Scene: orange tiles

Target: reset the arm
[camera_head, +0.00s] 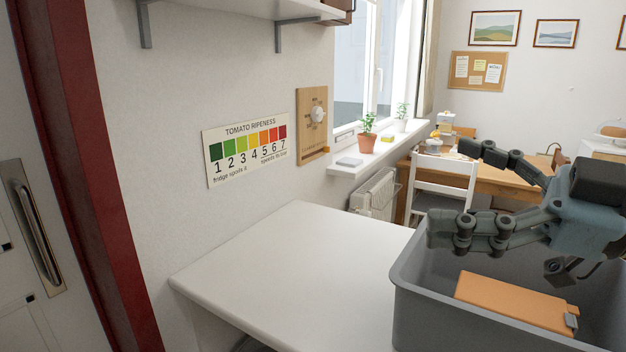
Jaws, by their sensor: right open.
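My right gripper (447,190) comes in from the right, above the grey bin (408,292). Its dark fingers are spread apart and point left, with nothing between them. An orange-brown flat box or board (514,301) with a small grey clip at its right end lies inside the bin, below the gripper and apart from it. My left gripper is not in this view.
The white table (290,265) is bare left of the bin. A wall with a ripeness chart (246,152) borders it behind. A white chair (441,180), a wooden table (512,176) and a potted plant (367,138) on the sill stand farther back.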

